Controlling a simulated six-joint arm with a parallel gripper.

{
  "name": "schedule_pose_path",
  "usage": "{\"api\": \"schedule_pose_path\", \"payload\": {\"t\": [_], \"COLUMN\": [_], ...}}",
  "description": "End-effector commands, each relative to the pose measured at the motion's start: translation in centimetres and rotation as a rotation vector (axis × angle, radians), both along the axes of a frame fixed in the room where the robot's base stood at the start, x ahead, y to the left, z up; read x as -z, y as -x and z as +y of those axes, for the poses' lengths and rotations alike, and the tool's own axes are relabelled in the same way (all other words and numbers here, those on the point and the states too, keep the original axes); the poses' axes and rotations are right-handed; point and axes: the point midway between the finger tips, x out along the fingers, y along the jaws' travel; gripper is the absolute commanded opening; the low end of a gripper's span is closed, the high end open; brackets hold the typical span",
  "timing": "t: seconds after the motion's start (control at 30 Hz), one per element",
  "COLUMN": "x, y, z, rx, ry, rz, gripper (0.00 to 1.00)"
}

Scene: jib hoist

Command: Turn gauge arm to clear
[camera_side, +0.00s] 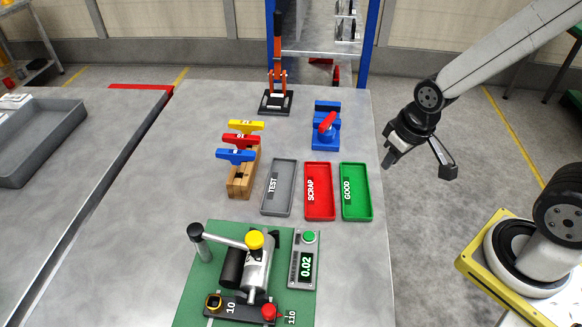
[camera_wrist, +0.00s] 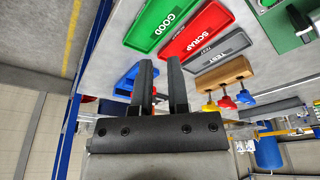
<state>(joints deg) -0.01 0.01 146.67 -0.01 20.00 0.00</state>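The gauge arm (camera_side: 224,239) is a light grey bar on the fixture at the bottom of the side view. It runs from a yellow-capped pivot (camera_side: 255,240) leftward to a black knob (camera_side: 195,231). Below it are a grey cylinder (camera_side: 258,270) and a dark plate (camera_side: 235,307) marked 10, with a yellow-ringed hole and a red knob (camera_side: 269,311). A grey readout (camera_side: 304,262) with a green button shows 0.02. My gripper (camera_side: 389,162) hangs in the air beyond the table's right edge, away from the fixture. In the wrist view my gripper (camera_wrist: 160,62) is open and empty.
Grey TEST (camera_side: 278,188), red SCRAP (camera_side: 319,191) and green GOOD (camera_side: 356,191) trays lie between my gripper and the fixture. A wooden rack (camera_side: 241,181) holds yellow, red and blue pieces. Behind are a blue fixture with a red handle (camera_side: 326,124) and an orange-handled clamp (camera_side: 277,78).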

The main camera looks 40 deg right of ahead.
Motion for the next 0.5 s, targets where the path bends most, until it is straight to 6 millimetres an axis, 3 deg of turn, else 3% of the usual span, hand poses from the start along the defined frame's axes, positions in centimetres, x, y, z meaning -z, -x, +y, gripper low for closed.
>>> {"api": "schedule_pose_path", "payload": {"t": [0.03, 0.17, 0.5], "x": [0.0, 0.3, 2.1], "y": [-0.1, -0.5, -4.2], "z": [0.0, 0.2, 2.4], "rx": [-0.003, -0.020, -0.182], "ry": [0.001, 0.006, 0.032], "rz": [-0.002, -0.021, -0.201], "gripper": [0.38, 0.79, 0.82]}}
